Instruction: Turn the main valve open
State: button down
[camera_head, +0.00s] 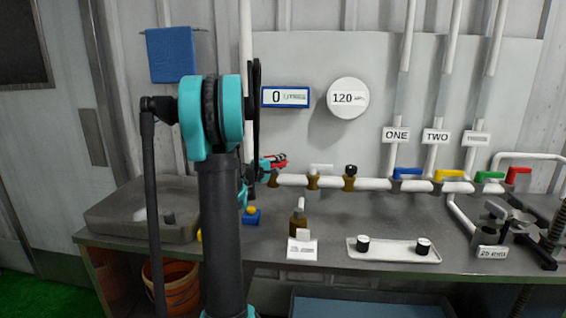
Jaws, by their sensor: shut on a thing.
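A white horizontal pipe (330,182) runs along the wall above the bench. At its left end a red lever handle (279,159) shows beside a brass valve body (272,179); I take this as the main valve. My gripper (265,164), teal and dark, is at this handle and shut on it. My arm hides most of the gripper, so the fingers' exact hold is unclear. A display (286,97) on the wall reads 0, and a round gauge (347,98) reads 120.
Blue (407,171), yellow (450,174), green (489,176) and red (518,173) handles line the pipe's right side. A sink (135,208) is at left.

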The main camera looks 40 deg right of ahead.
aim_at(270, 156)
jog(key=shift+t, duration=0.3)
